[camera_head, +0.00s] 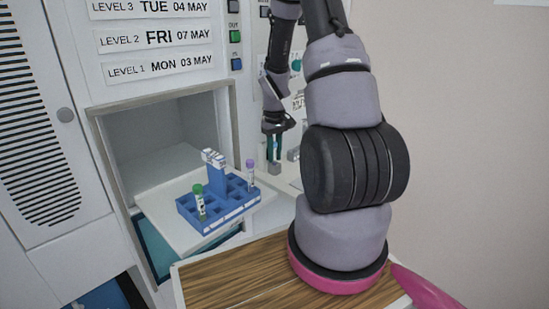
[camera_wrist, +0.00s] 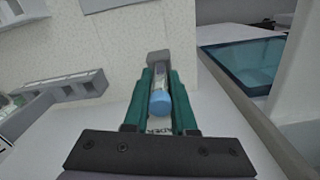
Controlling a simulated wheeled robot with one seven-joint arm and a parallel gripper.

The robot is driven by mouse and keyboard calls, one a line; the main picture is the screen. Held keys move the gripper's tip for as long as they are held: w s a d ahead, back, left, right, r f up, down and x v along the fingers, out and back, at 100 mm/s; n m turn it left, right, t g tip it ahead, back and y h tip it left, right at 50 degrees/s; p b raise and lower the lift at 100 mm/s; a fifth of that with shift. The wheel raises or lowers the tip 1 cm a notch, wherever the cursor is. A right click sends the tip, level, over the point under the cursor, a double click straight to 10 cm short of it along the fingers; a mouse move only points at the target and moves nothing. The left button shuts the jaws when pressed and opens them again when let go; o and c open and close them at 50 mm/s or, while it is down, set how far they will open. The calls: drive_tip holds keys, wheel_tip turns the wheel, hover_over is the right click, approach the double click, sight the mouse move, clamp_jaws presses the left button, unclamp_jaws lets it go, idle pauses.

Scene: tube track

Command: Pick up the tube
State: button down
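A tube with a blue cap (camera_wrist: 160,103) stands between the teal fingers of my gripper (camera_wrist: 161,92) in the wrist view. Its far end meets a grey block (camera_wrist: 158,57); whether it sits in it is unclear. The fingers flank the tube closely on both sides, but I cannot tell whether they press on it. In the head view my gripper (camera_head: 274,148) points down just above the grey block (camera_head: 274,168), and the tube is hidden there by the fingers. Two other tubes, one green-capped (camera_head: 199,202) and one purple-capped (camera_head: 250,175), stand in the blue rack (camera_head: 231,217).
The blue rack lies on a white open flap (camera_head: 180,237) before an open compartment (camera_head: 157,135). More grey blocks (camera_wrist: 62,92) stand left of my gripper in the wrist view. A wooden-topped surface (camera_head: 235,280) is at the front. A teal panel (camera_wrist: 250,65) lies at right.

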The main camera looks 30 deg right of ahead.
sight(275, 143)
drive_tip(key=shift+r, duration=0.1)
wheel_tip(275, 143, up, 7)
drive_tip(key=shift+s+d+r, duration=0.1)
drive_tip(key=s+d, duration=0.3)
drive_tip(key=s, duration=0.5)
drive_tip(key=s+d, duration=0.3)
drive_tip(key=s, duration=0.5)
drive_tip(key=shift+s+f, duration=0.2)
drive_tip(key=shift+s, duration=0.2)
drive_tip(key=shift+w, duration=0.1)
